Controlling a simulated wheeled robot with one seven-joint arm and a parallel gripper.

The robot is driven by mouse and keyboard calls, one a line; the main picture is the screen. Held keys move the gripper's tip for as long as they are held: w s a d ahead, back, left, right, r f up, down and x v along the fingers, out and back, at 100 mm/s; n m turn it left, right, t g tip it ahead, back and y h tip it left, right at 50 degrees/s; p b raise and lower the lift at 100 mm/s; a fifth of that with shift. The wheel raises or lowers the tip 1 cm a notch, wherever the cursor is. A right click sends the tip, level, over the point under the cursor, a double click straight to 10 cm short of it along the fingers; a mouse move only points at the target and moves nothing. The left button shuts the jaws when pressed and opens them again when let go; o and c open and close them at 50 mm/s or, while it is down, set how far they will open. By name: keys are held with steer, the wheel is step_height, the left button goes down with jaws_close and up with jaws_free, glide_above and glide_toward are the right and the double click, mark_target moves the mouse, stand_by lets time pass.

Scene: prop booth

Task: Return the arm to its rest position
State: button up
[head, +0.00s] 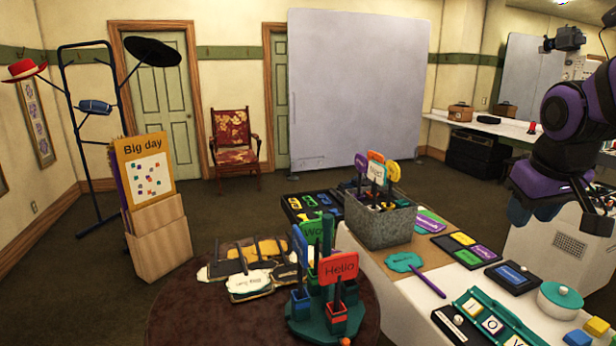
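My arm, black and purple, is folded at the right edge of the head view. My gripper (598,212) seems to be the dark part low at that edge, partly cut off by the frame. It hangs above the right side of the white table (400,292), apart from the things on it. Its fingers are too dark and cropped to tell whether they are open or shut, and I see nothing clearly held.
A metal bin (380,222) of prop signs stands on the table near a teal lidded pot (560,298) and a letter tray (490,318). A round brown table (215,310) holds a teal sign stand (325,312). Open floor lies behind.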

steer(key=s+a+r, duration=0.1)
steer(key=s+a, duration=0.1)
steer(key=s, duration=0.5)
steer(key=s+a+r+t+y, duration=0.1)
steer(key=s+a, duration=0.2)
steer(key=s, duration=0.4)
steer(key=shift+a+r+m, duration=0.2)
steer(key=shift+r+m, duration=0.05)
steer(key=shift+m, duration=0.15)
